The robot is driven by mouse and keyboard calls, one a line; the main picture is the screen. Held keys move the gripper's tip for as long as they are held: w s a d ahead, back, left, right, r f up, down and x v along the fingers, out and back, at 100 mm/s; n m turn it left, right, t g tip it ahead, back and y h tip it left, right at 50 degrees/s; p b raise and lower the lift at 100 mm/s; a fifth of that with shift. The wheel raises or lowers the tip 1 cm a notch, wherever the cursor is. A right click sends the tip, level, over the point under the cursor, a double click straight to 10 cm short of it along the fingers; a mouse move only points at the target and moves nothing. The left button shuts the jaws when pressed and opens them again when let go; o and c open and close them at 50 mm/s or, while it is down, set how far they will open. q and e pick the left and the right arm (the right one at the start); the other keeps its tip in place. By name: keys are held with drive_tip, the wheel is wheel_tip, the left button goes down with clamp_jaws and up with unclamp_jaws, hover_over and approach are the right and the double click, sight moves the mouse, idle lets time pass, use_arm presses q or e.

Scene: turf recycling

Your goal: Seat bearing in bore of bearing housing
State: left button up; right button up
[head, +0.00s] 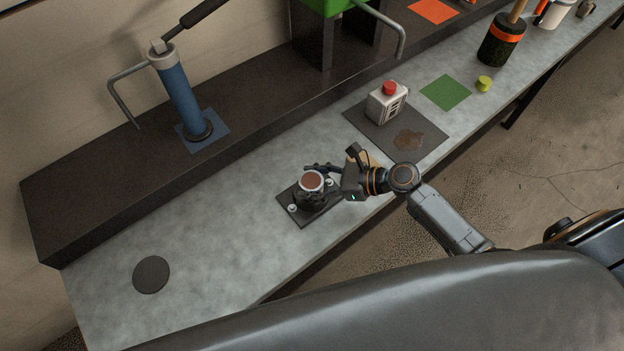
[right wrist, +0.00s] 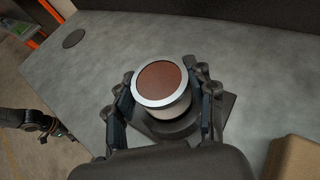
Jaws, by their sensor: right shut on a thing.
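The bearing (head: 312,181) is a short cylinder with a pale metal rim and a reddish-brown face; it also shows in the right wrist view (right wrist: 161,84). My right gripper (head: 320,186) is shut on it, with fingers on both sides in the right wrist view (right wrist: 166,94). The bearing is upright, above or at the dark bearing housing (right wrist: 176,131) on its square base plate (head: 298,216). The bore is hidden by the bearing, so I cannot tell how deep it sits. My left gripper (right wrist: 58,130) shows small at the left of the right wrist view; its fingers are unclear.
A tan block (right wrist: 297,157) stands close to my right gripper. A white bottle with a red cap (head: 387,103) stands on a dark mat with a brown spill. A blue-bodied pump (head: 178,95) stands on the rear ledge. The bench left of the housing is clear, except for a flat black disc (head: 151,274).

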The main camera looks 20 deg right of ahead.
drive_tip(key=shift+f+b, duration=0.6)
drive_tip(key=shift+f, duration=0.45)
drive_tip(key=o, duration=1.5)
drive_tip(key=v, duration=1.2)
